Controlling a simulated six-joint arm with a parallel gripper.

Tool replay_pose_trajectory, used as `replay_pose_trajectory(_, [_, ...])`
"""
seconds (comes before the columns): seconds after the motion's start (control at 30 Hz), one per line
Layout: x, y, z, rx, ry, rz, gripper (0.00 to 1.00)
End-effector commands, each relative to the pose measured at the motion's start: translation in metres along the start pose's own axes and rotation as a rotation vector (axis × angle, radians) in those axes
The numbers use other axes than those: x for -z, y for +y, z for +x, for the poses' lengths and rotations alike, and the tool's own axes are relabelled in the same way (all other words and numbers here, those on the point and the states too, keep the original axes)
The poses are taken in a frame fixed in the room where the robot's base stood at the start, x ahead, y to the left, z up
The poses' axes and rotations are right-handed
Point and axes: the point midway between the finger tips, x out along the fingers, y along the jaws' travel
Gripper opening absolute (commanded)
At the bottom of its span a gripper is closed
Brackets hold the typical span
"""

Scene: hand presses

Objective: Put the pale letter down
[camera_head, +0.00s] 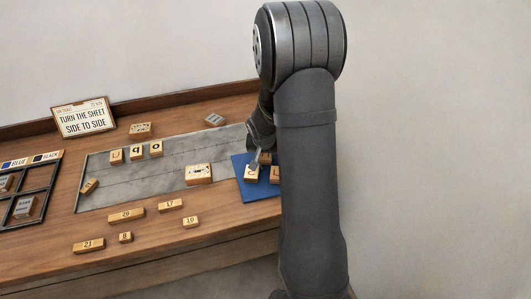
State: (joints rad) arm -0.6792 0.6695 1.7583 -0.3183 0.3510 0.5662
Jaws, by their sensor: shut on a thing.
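My gripper (254,165) reaches down over the blue mat (243,191) and is shut on a pale wooden letter block (251,176). The block's top bears a reddish mark, partly covered by the fingers. I cannot tell whether the block touches the mat or is just above it. Another block (265,158) shows behind it, and one more (275,175) shows to its right, partly hidden by my arm. The right part of the mat is hidden behind my arm.
A grey sheet (150,182) left of the mat bears a row of letter blocks (136,152), a larger block (198,174) and a tilted block (89,186). Numbered blocks (126,215) lie in front. A sign (84,117) and a dark divided tray (38,180) are at left.

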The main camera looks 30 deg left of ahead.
Motion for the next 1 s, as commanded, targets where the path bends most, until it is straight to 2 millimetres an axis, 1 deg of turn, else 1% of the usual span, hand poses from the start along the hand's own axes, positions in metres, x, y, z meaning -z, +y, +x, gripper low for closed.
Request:
replay_pose_trajectory(0.33, [-0.003,0.0,0.007,0.0,-0.001,0.0,0.18])
replay_pose_trajectory(0.37, [-0.003,0.0,0.007,0.0,-0.001,0.0,0.46])
replay_pose_trajectory(0.4, [-0.003,0.0,0.007,0.0,-0.001,0.0,0.54])
replay_pose_trajectory(0.43, [-0.003,0.0,0.007,0.0,-0.001,0.0,0.6])
replay_pose_trajectory(0.47, [-0.003,0.0,0.007,0.0,-0.001,0.0,0.62])
replay_pose_trajectory(0.77, [-0.002,0.0,0.005,0.0,0.0,0.0,0.62])
replay_pose_trajectory(0.87, [0.001,0.0,-0.002,0.0,0.002,0.0,0.62])
replay_pose_trajectory(1.0, [0.001,0.0,-0.02,0.001,0.003,0.0,0.62])
